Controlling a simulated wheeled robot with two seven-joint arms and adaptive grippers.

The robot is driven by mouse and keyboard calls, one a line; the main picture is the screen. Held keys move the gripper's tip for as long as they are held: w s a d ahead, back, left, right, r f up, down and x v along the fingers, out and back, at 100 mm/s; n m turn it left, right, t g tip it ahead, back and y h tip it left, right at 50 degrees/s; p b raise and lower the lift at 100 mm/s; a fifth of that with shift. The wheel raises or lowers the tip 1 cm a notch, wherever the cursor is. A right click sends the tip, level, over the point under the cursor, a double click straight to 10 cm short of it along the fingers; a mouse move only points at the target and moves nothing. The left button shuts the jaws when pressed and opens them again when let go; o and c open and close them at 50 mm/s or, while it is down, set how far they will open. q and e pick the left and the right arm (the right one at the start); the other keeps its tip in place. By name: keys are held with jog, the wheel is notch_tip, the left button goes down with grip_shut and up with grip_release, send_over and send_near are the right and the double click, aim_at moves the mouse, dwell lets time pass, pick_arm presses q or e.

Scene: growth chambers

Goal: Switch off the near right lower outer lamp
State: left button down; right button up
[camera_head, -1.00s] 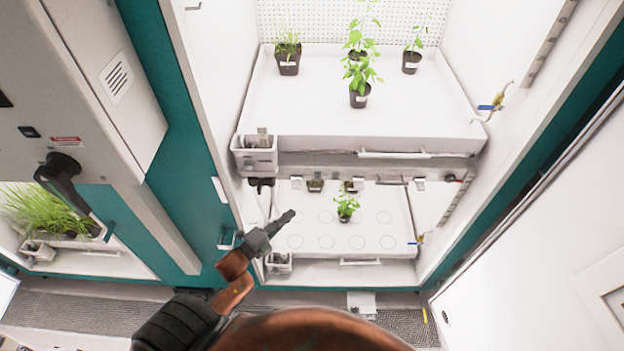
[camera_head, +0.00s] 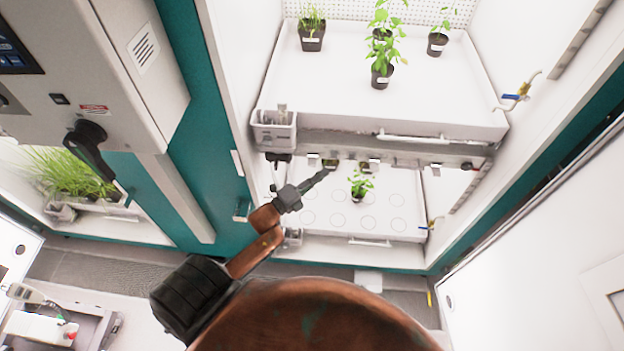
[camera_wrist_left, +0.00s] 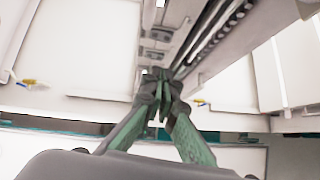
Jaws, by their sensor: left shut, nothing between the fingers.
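My left gripper (camera_head: 322,177) is shut and empty. It reaches up and right to just under the front edge of the upper shelf, in front of the lower bay. In the left wrist view its closed fingertips (camera_wrist_left: 161,76) are beside a grey rail with small square fittings (camera_wrist_left: 152,54) and a dark ribbed bar (camera_wrist_left: 217,32). I cannot tell whether they touch. A row of fittings (camera_head: 375,164) hangs along the underside of the upper shelf. I cannot tell which one is the named lamp or its switch. The lower bay is brightly lit. My right gripper is out of view.
The upper tray (camera_head: 440,110) holds several potted plants. A lower tray (camera_head: 395,210) with marked circles holds a small plant (camera_head: 360,184). A grey box (camera_head: 273,131) hangs at the shelf's left end. A blue-handled valve (camera_head: 513,97) is on the right wall.

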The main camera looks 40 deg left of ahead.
aim_at(337, 154)
pick_arm(q)
jog(key=w, duration=0.2)
jog(key=w+a, duration=0.1)
jog(key=w, duration=0.1)
jog(key=w+p, duration=0.1)
jog(key=w, duration=0.1)
jog(key=shift+w+a+r, duration=0.1)
jog(key=shift+a+r, duration=0.1)
jog(key=shift+r, duration=0.15)
